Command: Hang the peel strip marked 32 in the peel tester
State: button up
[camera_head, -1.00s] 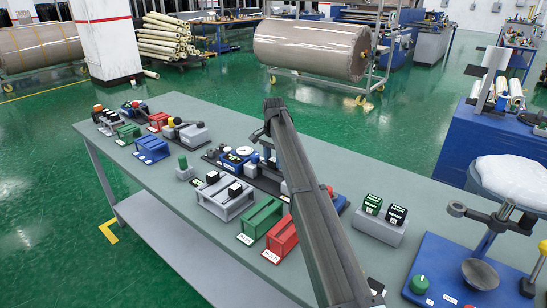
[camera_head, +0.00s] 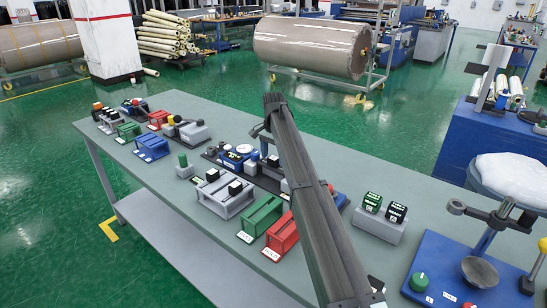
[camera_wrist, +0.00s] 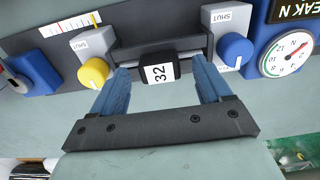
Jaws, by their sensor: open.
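In the wrist view the black tab of the peel strip (camera_wrist: 159,74), with a white label reading 32, lies between my open gripper (camera_wrist: 160,82)'s two blue fingers. There is a gap on both sides of the tab. The tab sits at a dark bar between two grey clamp blocks of the peel tester (camera_wrist: 92,47). One block has a yellow knob (camera_wrist: 94,72), the other a blue knob (camera_wrist: 235,50); both are labelled SHUT. The rest of the strip cannot be made out. In the head view my arm hides the gripper and part of the tester (camera_head: 240,153).
A dial gauge (camera_wrist: 285,56) in a blue housing stands right of the blue knob. Black tabbed blocks (camera_head: 371,203) sit right of my arm.

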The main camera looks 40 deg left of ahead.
notch_tip(320, 180, up, 13)
dwell(0.4)
jog(key=shift+f, duration=0.1)
